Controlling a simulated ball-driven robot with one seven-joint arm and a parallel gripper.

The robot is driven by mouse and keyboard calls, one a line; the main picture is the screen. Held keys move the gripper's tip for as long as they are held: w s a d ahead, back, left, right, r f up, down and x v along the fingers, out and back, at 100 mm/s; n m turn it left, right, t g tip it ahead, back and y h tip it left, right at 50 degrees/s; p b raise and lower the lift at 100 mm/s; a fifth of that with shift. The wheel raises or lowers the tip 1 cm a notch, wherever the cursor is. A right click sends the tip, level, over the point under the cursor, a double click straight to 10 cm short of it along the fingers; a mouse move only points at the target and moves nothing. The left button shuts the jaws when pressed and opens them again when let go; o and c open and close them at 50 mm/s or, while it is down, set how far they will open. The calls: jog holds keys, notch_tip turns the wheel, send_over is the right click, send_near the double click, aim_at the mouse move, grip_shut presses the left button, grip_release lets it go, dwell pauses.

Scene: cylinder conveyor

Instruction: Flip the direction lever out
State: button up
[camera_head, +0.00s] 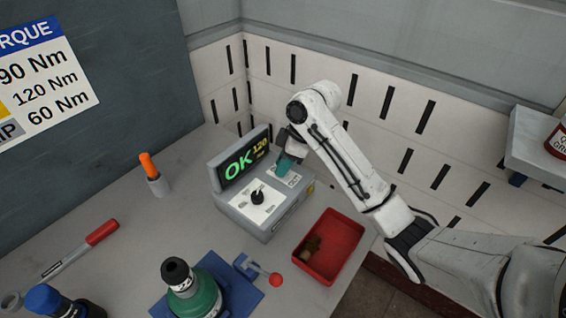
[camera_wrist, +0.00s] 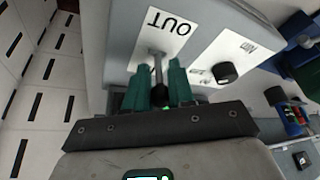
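The direction lever (camera_wrist: 158,70) is a thin metal rod with a black knob, on a pale panel marked OUT (camera_wrist: 172,22) in the wrist view. My gripper (camera_wrist: 159,68) has its two teal fingers close together, one on each side of the lever, with the black knob between them. It looks shut on the lever. In the head view my gripper (camera_head: 287,165) is at the far right part of the grey control box (camera_head: 262,222), and it hides the lever there.
A display reading OK 120 (camera_head: 245,160) stands at the box's back. A black knob (camera_head: 257,197) sits left of my gripper. A red tray (camera_head: 345,243) is right of the box. A green bottle (camera_head: 195,298) and a red-knobbed lever (camera_head: 275,280) are in front.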

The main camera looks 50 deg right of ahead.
grip_shut()
jog(key=t+b, duration=0.2)
jog(key=shift+s+a+f+b, duration=0.1)
jog(key=shift+s+f+b, duration=0.2)
jog(key=shift+s, duration=0.05)
jog(key=shift+s+f+n+t+b, duration=0.1)
jog(key=shift+s+n+t+b, duration=0.2)
jog(key=shift+t+b, duration=0.75)
jog(key=shift+s+r+t+b, duration=0.2)
jog(key=shift+s+t+b, duration=0.05)
jog(key=shift+t+b, duration=0.45)
jog(key=o, duration=0.5)
grip_release()
jog(key=shift+r, duration=0.1)
